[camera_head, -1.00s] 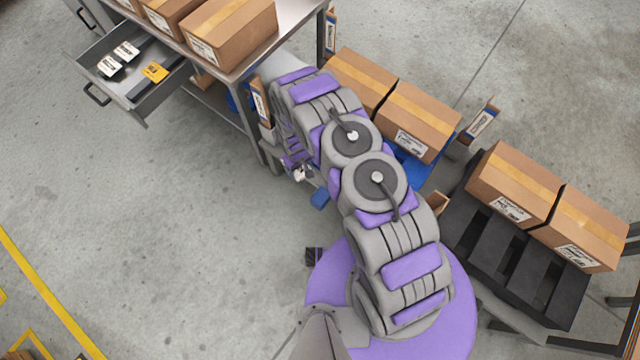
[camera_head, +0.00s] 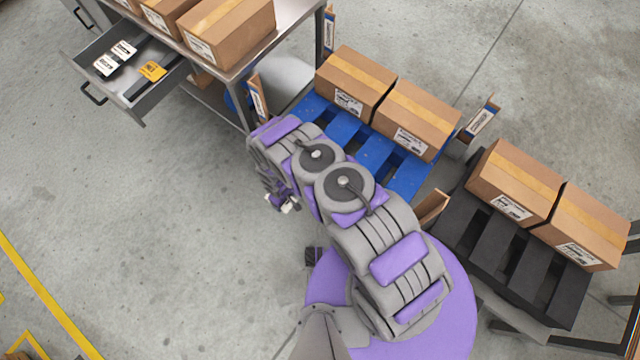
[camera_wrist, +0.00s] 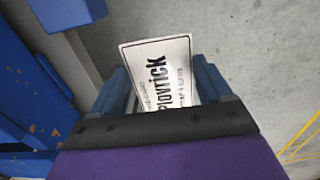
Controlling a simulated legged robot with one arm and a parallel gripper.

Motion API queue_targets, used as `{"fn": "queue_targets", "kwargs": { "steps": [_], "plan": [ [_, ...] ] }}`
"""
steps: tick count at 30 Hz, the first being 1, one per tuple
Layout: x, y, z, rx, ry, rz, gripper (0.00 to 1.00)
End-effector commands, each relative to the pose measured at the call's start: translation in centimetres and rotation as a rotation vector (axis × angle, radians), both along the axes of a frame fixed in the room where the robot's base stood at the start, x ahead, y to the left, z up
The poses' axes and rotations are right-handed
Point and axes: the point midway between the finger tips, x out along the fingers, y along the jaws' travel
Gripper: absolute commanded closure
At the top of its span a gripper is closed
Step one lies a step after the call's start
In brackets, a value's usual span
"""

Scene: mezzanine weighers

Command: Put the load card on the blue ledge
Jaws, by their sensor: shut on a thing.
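The load card (camera_wrist: 160,70) is white with black print and shows in the wrist view between the two blue-grey fingers of my gripper (camera_wrist: 163,85). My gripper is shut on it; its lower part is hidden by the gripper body. In the head view my gripper (camera_head: 284,204) hangs low over the floor, with a small bit of white at its tip. The blue slatted ledge (camera_head: 340,124) lies to the right of and beyond my gripper, with two cartons at its far side. Blue structure (camera_wrist: 30,90) also shows at the left in the wrist view, beside my gripper.
A steel bench (camera_head: 240,72) with cartons stands at upper left. Its open drawer (camera_head: 155,98) holds white cards and a yellow card. A black slatted rack (camera_head: 500,240) with two cartons (camera_head: 512,185) is at right. Small upright signs flank the ledge. The left floor is clear.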

Motion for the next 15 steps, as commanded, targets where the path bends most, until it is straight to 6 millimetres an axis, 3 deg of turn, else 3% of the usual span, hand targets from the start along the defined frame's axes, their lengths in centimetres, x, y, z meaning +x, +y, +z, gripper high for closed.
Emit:
{"fn": "queue_targets", "kwargs": {
  "steps": [5,15],
  "plan": [
    [0.4,-2.6,-0.6,-0.002,0.002,-0.001,0.5],
    [2.1,-10.5,-1.5,-0.006,0.002,-0.003,0.5]
  ]
}}
